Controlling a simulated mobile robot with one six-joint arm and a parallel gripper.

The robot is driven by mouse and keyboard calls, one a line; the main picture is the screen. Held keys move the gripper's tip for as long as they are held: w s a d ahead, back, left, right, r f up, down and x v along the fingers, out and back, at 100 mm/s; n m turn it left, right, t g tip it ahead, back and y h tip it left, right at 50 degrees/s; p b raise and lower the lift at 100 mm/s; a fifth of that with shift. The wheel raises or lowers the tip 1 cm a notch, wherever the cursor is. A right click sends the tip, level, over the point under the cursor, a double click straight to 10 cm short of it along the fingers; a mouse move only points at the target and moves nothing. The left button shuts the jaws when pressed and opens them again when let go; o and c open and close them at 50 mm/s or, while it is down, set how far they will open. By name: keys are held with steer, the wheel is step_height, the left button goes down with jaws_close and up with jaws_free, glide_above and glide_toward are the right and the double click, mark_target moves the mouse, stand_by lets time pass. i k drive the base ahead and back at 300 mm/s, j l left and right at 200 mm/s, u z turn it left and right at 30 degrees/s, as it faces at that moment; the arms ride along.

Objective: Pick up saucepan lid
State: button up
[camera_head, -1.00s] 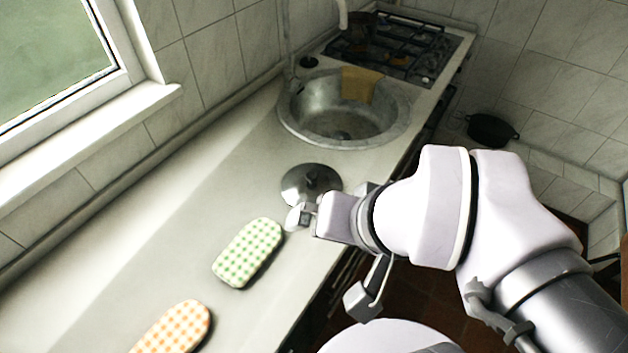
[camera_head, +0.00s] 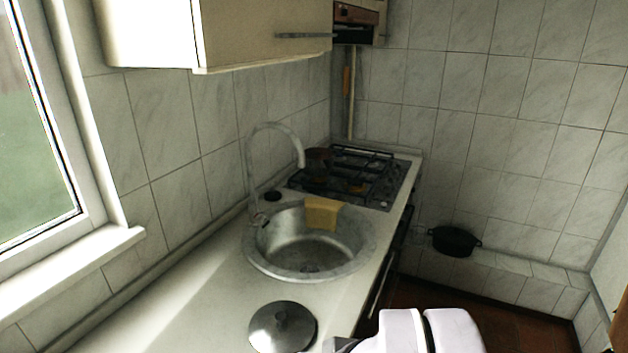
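The saucepan lid (camera_head: 282,328) is a round grey metal disc with a dark knob. It lies on the counter in front of the sink, near the bottom edge of the view. Part of my white arm shows at the bottom, just right of the lid. My gripper's fingers are below the frame, so I cannot see whether they are open or shut or how they sit against the lid.
A round metal sink (camera_head: 310,262) with a yellow cloth (camera_head: 322,213) on its rim and a tall curved faucet (camera_head: 250,165) lies beyond the lid. A gas stove (camera_head: 372,170) is at the far end. A black pot (camera_head: 454,241) stands low by the right wall. A cabinet (camera_head: 250,35) hangs above.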

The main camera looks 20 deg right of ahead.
mark_target(280, 327)
steer(key=k+j+z, duration=0.15)
steer(key=z, duration=0.3)
steer(key=k+j+z, duration=0.2)
steer(key=z, duration=0.3)
steer(key=k+j+z, duration=0.1)
steer(key=z, duration=0.35)
steer(key=k, duration=0.1)
